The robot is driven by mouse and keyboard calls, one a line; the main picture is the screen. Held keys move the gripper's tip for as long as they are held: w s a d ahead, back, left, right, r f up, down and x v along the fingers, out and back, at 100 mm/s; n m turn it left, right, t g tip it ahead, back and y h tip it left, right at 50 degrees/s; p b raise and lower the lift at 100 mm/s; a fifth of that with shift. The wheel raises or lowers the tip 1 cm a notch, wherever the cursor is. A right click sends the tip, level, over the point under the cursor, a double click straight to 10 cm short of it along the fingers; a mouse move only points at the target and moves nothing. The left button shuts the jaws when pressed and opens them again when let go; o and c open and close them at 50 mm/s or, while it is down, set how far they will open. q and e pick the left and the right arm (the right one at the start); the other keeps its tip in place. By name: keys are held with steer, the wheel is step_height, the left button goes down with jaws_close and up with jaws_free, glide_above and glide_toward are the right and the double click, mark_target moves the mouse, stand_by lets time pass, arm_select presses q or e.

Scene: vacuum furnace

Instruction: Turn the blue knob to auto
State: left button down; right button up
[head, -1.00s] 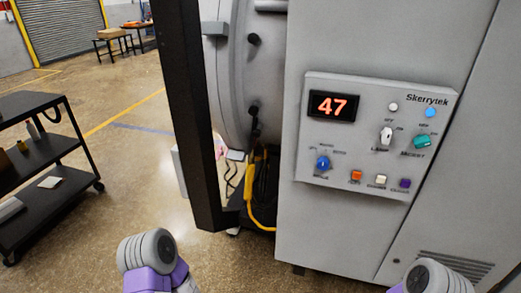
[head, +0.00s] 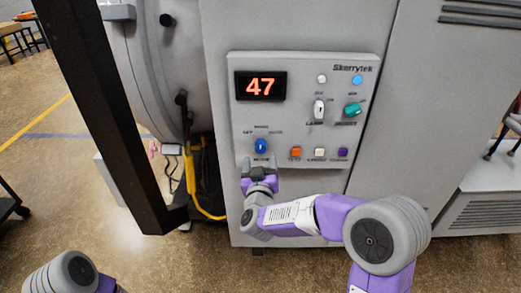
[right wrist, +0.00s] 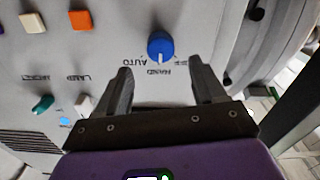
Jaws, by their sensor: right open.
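The blue knob (head: 261,146) is at the lower left of the grey control panel (head: 305,75). My right gripper (head: 259,170) is just below it in the head view. In the right wrist view, which sees the panel upside down, the blue knob (right wrist: 160,45) is just beyond the open fingers (right wrist: 160,72), about midway between them. The fingers do not visibly hold it. The knob's white mark points toward the middle label, which seems to read HAND; AUTO is to its left in that view. My left gripper is out of view.
An orange button (head: 295,152), a white button (head: 319,153) and a purple button (head: 343,153) are right of the knob. A white switch (head: 319,110) and a teal knob (head: 352,109) are above them. A black post (head: 105,115) stands left of the cabinet.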

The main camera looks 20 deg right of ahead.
mark_target(261, 150)
steer(key=x, duration=0.7)
steer(key=shift+f, duration=0.2)
steer(key=c, duration=1.1)
steer(key=shift+o, duration=0.2)
steer(key=shift+f+m+b, duration=0.2)
steer(key=shift+m+b, duration=1.9)
steer(key=shift+m, duration=0.2)
steer(key=m+b, duration=0.3)
steer(key=m, duration=0.2)
steer(key=shift+r+m, duration=0.1)
steer(key=shift+m, duration=0.2)
steer(key=o, duration=1.1)
steer(key=shift+c, duration=0.2)
